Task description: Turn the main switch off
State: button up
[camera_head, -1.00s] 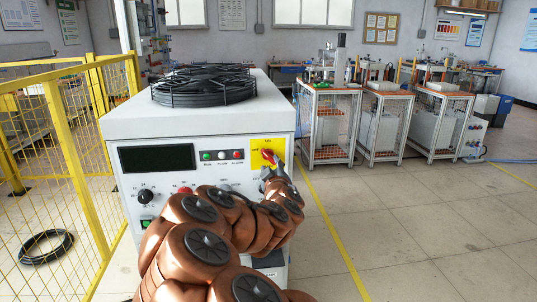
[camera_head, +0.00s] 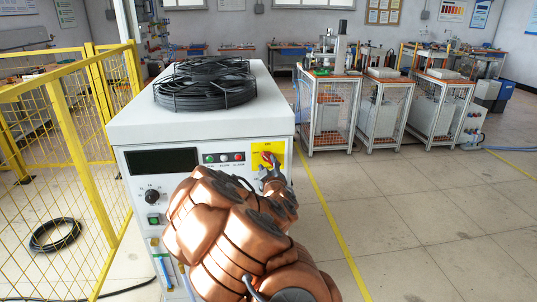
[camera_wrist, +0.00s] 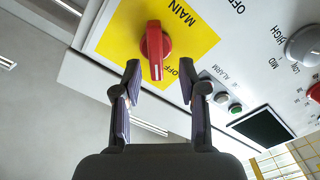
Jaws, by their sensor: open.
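The main switch is a red rotary knob (camera_head: 267,159) on a yellow plate (camera_head: 278,147) at the upper right of the white cabinet's front panel. In the wrist view, the red knob (camera_wrist: 155,50) sits on the yellow plate (camera_wrist: 195,40), with "MAIN" printed beside it. The knob's long handle points down in that picture. My gripper (camera_wrist: 159,72) is open, one finger on each side of the handle's lower end, with gaps showing on both sides. In the head view, my gripper (camera_head: 271,178) is just below the knob, and my arm hides the lower right of the panel.
A yellow fence (camera_head: 70,120) stands left.

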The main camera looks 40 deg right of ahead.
aim_at(268, 160)
jog(key=shift+d+r+p, duration=0.25)
jog(key=shift+d+p, duration=0.05)
jog(key=shift+p, duration=1.35)
jog(key=shift+f+p+x, duration=0.2)
jog(key=shift+p+x, duration=0.1)
jog(key=shift+x, duration=1.05)
grip_shut()
